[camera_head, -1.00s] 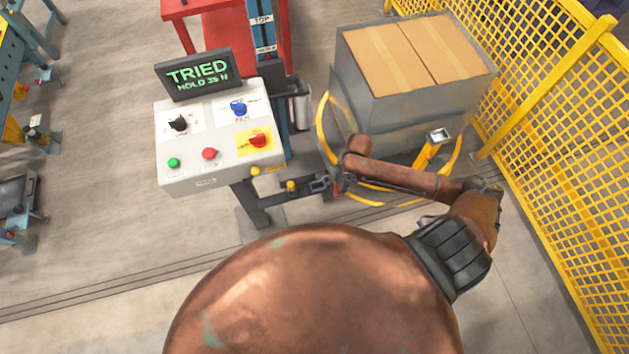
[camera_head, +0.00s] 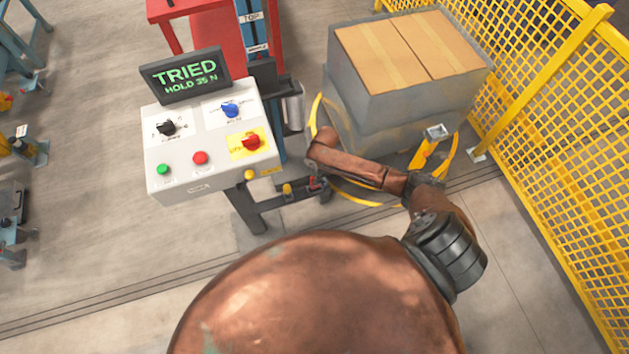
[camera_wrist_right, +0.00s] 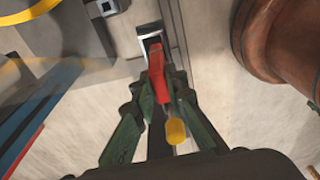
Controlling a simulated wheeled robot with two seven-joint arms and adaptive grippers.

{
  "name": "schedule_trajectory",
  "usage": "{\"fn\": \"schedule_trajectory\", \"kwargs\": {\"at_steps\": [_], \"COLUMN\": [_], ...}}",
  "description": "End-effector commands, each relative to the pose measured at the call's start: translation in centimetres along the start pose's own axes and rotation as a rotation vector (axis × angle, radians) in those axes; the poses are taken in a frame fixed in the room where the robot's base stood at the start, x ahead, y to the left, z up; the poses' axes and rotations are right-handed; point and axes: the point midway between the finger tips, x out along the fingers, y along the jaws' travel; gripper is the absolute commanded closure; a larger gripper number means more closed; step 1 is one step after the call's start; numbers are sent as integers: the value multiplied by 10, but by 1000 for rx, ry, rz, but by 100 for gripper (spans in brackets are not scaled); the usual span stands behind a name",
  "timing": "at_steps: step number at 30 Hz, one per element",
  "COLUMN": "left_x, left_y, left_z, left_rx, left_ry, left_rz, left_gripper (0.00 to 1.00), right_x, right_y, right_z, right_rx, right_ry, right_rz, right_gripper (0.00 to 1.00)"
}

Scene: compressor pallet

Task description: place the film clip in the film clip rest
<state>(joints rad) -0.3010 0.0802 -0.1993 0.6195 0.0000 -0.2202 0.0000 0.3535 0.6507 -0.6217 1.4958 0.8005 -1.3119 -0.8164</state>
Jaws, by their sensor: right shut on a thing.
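In the right wrist view my right gripper (camera_wrist_right: 160,88) has its dark green fingers closed on a slim red piece, which I take for the film clip (camera_wrist_right: 157,75). A yellow rounded end (camera_wrist_right: 175,132) shows beside it, nearer my palm. The far end of the red piece meets or overlaps a small pale metal bracket (camera_wrist_right: 150,36); I cannot tell whether it is seated there or whether this is the film clip rest. In the head view my right forearm (camera_head: 350,168) reaches left below the pallet load, and the gripper is small and mostly hidden. My left gripper is out of view.
A grey control box (camera_head: 205,165) with knobs and buttons stands left of my forearm; its screen (camera_head: 185,75) reads "TRIED HOLD 35 N". Wrapped cartons (camera_head: 400,95) stand behind my forearm, with a yellow ring (camera_head: 365,198) around their base. Yellow mesh fencing (camera_head: 560,170) closes the right side.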

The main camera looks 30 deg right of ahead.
Motion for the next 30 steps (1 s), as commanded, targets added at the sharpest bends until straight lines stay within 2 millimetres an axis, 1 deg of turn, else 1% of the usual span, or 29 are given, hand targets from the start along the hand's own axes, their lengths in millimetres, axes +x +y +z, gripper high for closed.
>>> {"fn": "schedule_trajectory", "kwargs": {"at_steps": [4, 9, 11, 17, 21, 22, 29, 30], "left_x": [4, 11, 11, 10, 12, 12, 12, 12], "left_y": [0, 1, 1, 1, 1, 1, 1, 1], "left_z": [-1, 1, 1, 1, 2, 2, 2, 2], "left_rx": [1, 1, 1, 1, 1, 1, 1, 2], "left_ry": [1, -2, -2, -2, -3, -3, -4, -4], "left_rz": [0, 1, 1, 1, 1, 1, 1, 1], "left_gripper": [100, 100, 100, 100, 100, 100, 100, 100], "right_x": [11, 35, 38, 36, 40, 40, 39, 39], "right_y": [6, 4, 5, 5, 5, 5, 5, 5], "right_z": [-2, 2, 2, 2, 3, 3, 3, 3], "right_rx": [0, 2, 0, 0, 0, 0, 1, 1], "right_ry": [0, -2, -1, -1, -1, -1, -1, -1], "right_rz": [-1, -2, 0, 1, 0, 0, 0, 0], "right_gripper": [100, 100, 100, 100, 100, 86, 70, 70]}}
